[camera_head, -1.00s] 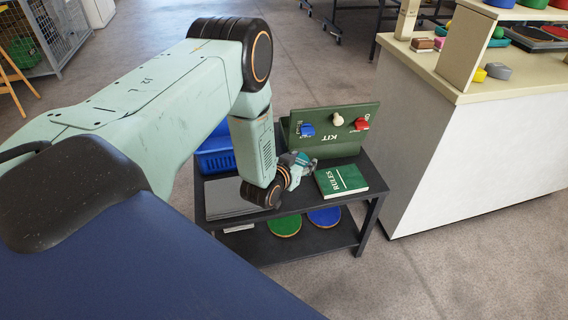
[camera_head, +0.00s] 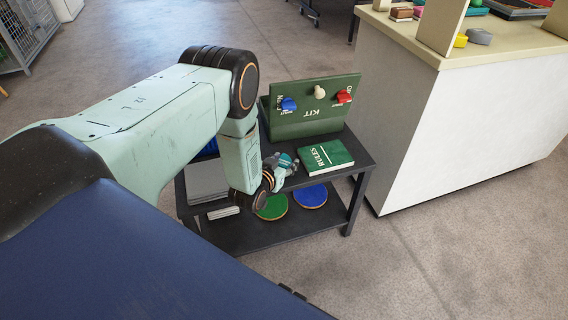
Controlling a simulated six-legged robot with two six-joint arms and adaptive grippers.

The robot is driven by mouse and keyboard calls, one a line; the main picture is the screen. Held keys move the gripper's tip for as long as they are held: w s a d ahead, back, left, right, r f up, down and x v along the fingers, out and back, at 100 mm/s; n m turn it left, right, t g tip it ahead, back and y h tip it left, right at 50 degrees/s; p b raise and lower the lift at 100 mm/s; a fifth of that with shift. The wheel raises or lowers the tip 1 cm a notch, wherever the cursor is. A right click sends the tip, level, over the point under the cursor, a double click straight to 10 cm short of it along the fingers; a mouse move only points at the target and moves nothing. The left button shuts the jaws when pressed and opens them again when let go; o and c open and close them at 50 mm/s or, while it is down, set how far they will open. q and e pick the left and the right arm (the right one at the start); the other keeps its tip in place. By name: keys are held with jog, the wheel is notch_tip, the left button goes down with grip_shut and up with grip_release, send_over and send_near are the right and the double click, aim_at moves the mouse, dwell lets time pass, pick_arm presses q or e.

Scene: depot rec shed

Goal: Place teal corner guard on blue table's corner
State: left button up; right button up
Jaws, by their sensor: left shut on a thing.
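My left arm reaches in from the left, over the blue table (camera_head: 150,260), whose dark blue top fills the lower left. My left gripper (camera_head: 283,164) is beyond the table, above the black shelf unit and left of the rules book. It is shut on a small teal piece, the teal corner guard (camera_head: 286,159); the fingers hide part of it. The guard is apart from the table. The table's corners are not clearly seen; my arm covers part of its far edge. My right gripper is not in view.
A black two-tier shelf unit (camera_head: 335,225) holds a green KIT box (camera_head: 310,122), a green RULES book (camera_head: 326,157) and grey flat boxes (camera_head: 203,180). Green (camera_head: 272,207) and blue (camera_head: 310,195) discs lie on its lower shelf. A white counter (camera_head: 450,130) stands right. Floor at lower right is clear.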

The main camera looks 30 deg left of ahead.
pick_arm(q)
jog(key=shift+f, duration=0.15)
jog(key=o, duration=1.2)
jog(key=shift+c, duration=0.2)
jog(key=p+v, duration=0.4)
jog(key=v, duration=0.8)
jog(key=shift+p, duration=0.35)
